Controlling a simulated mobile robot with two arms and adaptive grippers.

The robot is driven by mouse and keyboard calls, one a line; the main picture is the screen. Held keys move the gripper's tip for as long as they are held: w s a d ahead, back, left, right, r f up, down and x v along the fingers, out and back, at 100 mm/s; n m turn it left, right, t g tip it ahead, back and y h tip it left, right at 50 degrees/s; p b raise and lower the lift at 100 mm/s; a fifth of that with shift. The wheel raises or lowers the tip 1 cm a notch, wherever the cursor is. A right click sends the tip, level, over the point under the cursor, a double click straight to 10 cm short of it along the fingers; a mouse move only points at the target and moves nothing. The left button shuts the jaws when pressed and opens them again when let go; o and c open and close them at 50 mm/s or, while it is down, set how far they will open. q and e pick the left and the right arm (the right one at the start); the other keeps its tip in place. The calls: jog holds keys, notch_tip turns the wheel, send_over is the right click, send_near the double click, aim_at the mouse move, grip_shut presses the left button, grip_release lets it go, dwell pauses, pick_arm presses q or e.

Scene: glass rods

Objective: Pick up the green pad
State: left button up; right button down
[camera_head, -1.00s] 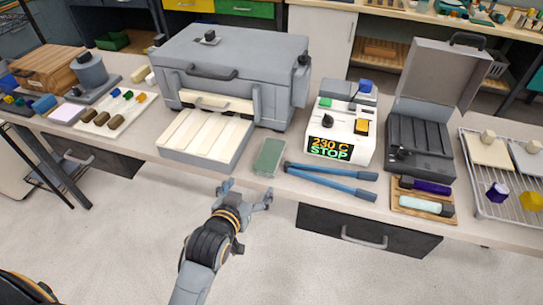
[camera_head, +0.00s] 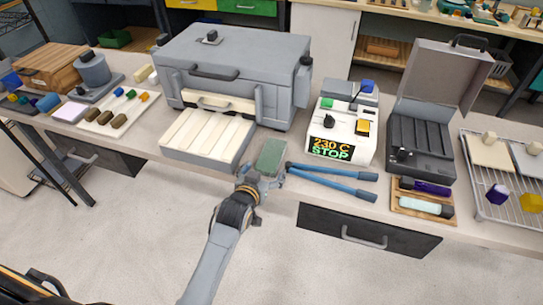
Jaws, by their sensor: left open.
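The green pad (camera_head: 271,157) is a small flat rectangle. It lies near the front edge of the bench, between the furnace's white tray and the blue-handled tool. My left gripper (camera_head: 262,178) is open at the near end of the pad, with its fingers by the pad's lower edge. I cannot tell whether the fingers touch the pad. My right gripper is not in view.
Left of the pad is the grey furnace (camera_head: 232,68) with its white ridged tray (camera_head: 207,137). Right of it lies a blue long-handled tool (camera_head: 335,178), its left end close to my gripper. A control box (camera_head: 343,131) reading "230 C STOP" stands behind the tool. The bench front holds a dark drawer (camera_head: 370,231).

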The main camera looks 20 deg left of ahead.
pick_arm(q)
jog(key=c, duration=1.2)
jog(key=shift+r, duration=0.15)
